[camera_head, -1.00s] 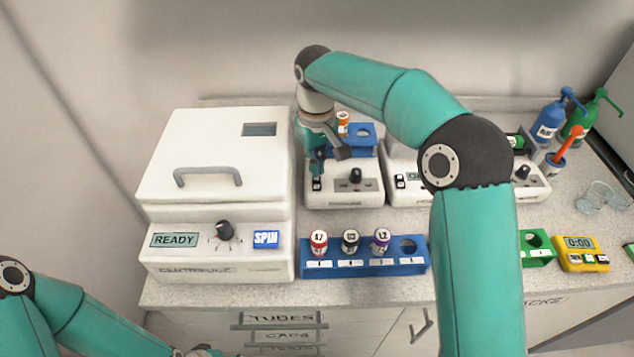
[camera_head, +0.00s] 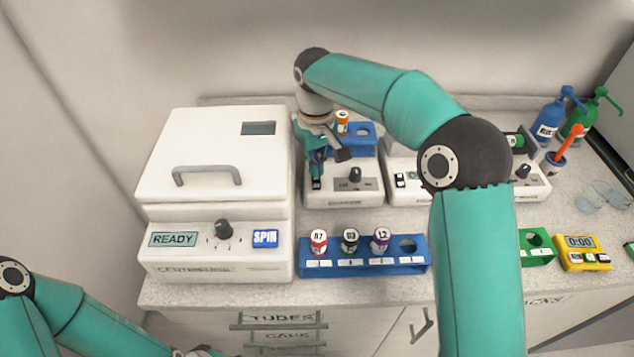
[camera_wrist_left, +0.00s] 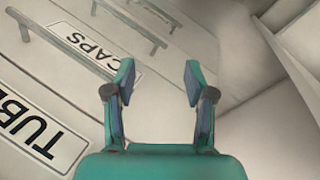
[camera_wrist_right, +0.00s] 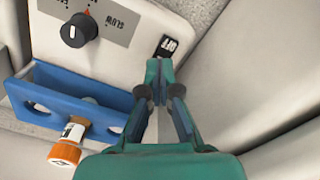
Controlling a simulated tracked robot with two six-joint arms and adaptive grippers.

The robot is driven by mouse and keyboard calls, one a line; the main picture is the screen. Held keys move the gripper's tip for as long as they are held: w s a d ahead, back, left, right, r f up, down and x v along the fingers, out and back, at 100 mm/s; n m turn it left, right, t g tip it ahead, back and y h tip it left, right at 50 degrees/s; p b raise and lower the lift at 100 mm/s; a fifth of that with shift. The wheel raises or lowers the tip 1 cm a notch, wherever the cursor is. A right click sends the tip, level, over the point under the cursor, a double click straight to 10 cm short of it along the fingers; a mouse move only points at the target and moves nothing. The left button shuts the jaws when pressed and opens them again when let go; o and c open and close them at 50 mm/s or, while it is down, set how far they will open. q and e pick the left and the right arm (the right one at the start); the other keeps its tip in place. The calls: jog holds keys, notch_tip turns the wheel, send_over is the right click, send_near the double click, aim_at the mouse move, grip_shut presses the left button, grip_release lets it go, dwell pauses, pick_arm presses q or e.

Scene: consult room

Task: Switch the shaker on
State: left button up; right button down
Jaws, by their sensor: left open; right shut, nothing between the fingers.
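The shaker (camera_head: 343,199) is the white unit behind the blue tube rack, with a dark knob (camera_head: 355,174) on its front panel. In the right wrist view its panel (camera_wrist_right: 122,22) shows the knob (camera_wrist_right: 78,30) and a black switch (camera_wrist_right: 166,46) whose label appears to read OFF. My right gripper (camera_head: 316,181) is shut and empty, with its fingertips right at the switch; I cannot tell if they touch it. In the right wrist view the fingertips (camera_wrist_right: 158,70) are just short of the label. My left gripper (camera_wrist_left: 158,75) is open and empty, in front of the drawers.
A blue rack (camera_head: 362,131) with an orange-capped tube (camera_head: 343,119) is on the shaker. A centrifuge (camera_head: 215,215) reading READY stands left. A blue rack (camera_head: 392,262) with three capped tubes is in front. A yellow timer (camera_head: 580,255) and pump bottles (camera_head: 549,122) are right.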

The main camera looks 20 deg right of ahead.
jog(key=shift+f+b, duration=0.55)
jog(key=shift+f, duration=0.35)
dwell(0.3)
notch_tip(320, 180, up, 7)
jog(key=p, duration=0.7)
jog(key=shift+r, duration=0.1)
dwell(0.4)
